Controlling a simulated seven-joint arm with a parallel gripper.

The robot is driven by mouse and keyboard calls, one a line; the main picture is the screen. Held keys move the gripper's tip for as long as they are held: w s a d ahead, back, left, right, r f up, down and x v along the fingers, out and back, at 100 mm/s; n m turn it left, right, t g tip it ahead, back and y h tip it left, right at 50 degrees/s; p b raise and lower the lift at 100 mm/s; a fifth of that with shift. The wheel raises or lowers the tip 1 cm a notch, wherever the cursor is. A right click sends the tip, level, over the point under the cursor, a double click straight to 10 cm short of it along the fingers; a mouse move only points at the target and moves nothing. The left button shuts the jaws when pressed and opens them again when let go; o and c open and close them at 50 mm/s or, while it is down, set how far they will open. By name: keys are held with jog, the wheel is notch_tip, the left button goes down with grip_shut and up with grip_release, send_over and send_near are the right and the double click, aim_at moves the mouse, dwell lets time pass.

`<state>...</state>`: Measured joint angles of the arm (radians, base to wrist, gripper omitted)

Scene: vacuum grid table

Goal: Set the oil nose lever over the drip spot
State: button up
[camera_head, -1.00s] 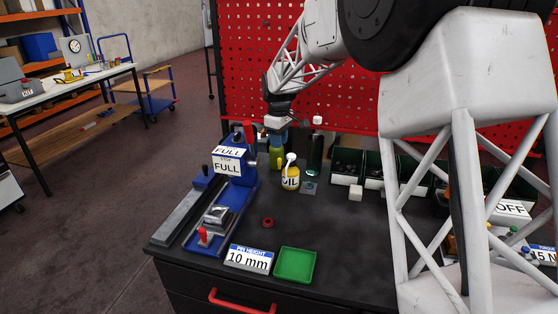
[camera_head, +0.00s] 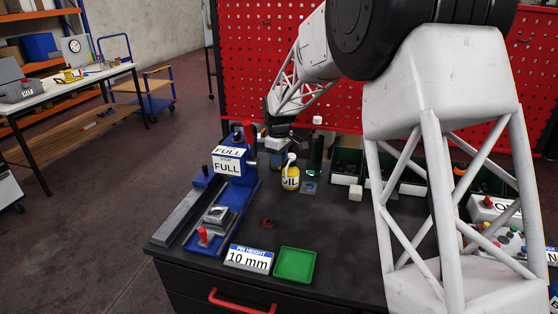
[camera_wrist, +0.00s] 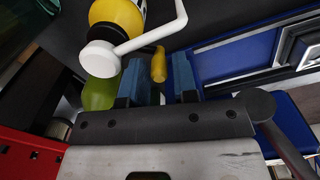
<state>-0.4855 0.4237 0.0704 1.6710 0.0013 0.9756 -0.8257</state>
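The yellow oil can (camera_head: 290,179), labelled OIL, stands upright on the dark bench beside the blue press. In the wrist view the oil can (camera_wrist: 118,14) has a white cap and a bent white nose (camera_wrist: 160,36). My gripper (camera_head: 277,156) is low behind the can, to its left. In the wrist view my gripper (camera_wrist: 160,82) has two blue fingers set apart, with a yellow rounded lever-like piece (camera_wrist: 158,65) showing between them. I cannot tell whether they touch it. What the yellow piece belongs to is hidden. I cannot make out the drip spot for certain.
The blue press (camera_head: 227,190) with FULL signs stands close left of my gripper. A green bottle (camera_wrist: 100,92) is beside the fingers. A dark bottle (camera_head: 315,152) and bins (camera_head: 348,163) stand to the right. A green tray (camera_head: 295,264) lies in front.

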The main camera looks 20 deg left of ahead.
jog(key=shift+f, duration=0.2)
grip_shut()
jog(key=shift+d, duration=0.1)
dwell(0.4)
jog(key=d+n, duration=0.7)
jog(key=n, duration=1.1)
jog(key=shift+w+d, duration=0.15)
jog(key=shift+w, duration=0.25)
